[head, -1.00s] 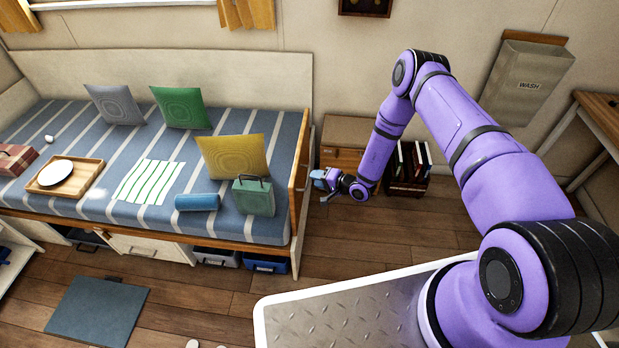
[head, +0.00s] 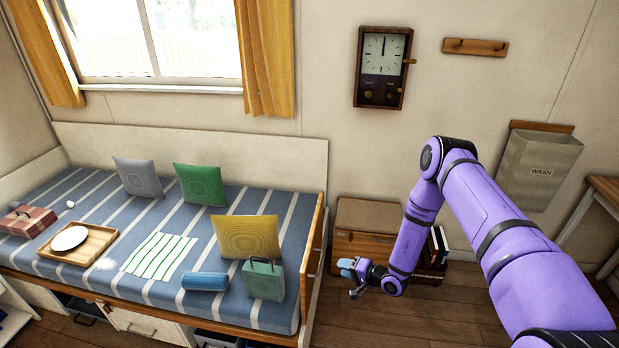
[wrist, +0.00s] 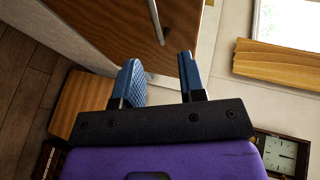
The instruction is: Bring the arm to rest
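My gripper (head: 350,279) hangs at the end of my purple arm, to the right of the bed's end panel and in front of the wooden cabinet (head: 372,216). In the wrist view my gripper (wrist: 161,80) shows two blue fingers standing apart with a clear gap and nothing between them. Beyond the fingers is a brown wooden panel with a metal handle (wrist: 157,22). The fingertips look apart from it, though the exact distance is hard to tell.
The bed (head: 215,230) fills the left, with cushions, a wooden tray (head: 50,252), a blue roll (head: 205,281) and a green case (head: 263,281). A bookrack (head: 438,250) is partly behind my arm. A clock (head: 382,68) and wash bag (head: 540,170) hang on the wall.

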